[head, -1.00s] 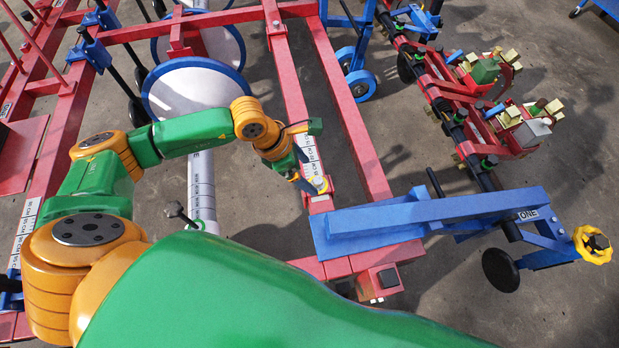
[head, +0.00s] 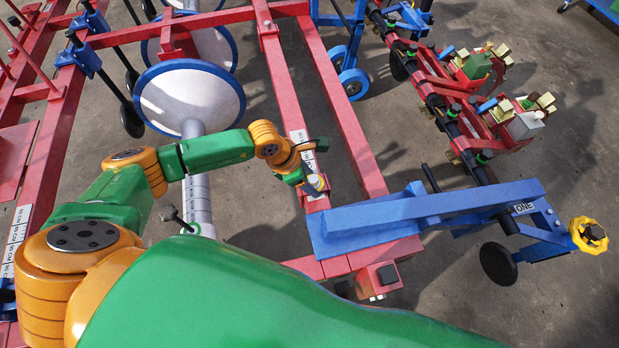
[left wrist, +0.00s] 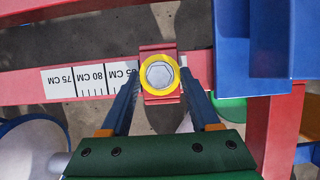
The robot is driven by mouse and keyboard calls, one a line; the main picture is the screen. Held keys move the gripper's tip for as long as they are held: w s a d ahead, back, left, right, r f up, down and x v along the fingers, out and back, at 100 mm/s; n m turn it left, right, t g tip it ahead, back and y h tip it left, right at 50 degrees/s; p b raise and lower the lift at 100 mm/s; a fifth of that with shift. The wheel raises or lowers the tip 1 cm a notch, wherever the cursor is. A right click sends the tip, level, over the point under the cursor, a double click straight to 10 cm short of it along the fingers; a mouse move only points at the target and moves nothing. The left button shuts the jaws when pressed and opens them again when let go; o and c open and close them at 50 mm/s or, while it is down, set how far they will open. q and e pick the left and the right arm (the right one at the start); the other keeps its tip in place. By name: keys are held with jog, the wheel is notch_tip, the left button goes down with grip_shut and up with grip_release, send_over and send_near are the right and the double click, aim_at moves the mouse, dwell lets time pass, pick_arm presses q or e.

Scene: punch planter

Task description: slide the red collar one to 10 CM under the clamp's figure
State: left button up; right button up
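The red collar (left wrist: 160,97) sits around the red bar with the printed scale. A yellow ring with a grey hex head (left wrist: 160,75) is on top of it. In the left wrist view it stands just right of the 85 CM mark. My left gripper (head: 314,181) is down at the collar, one fingertip on each side of the yellow ring. I cannot tell whether the fingers press on it. My right gripper is out of view.
The printed scale (left wrist: 88,79) runs left from the collar along the bar. The clamp's blue plate (left wrist: 246,45) is close on the right in the wrist view. A second red bar (head: 345,120) runs alongside.

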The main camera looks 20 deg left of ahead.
pick_arm(q)
grip_shut()
jog(key=shift+w+f+b, duration=0.1)
jog(key=shift+w+b, duration=0.05)
jog(key=shift+b, duration=0.15)
jog(key=o, duration=1.3)
grip_release()
jog(key=shift+a, duration=0.1)
jog(key=p+v, duration=0.1)
jog(key=v, duration=0.6)
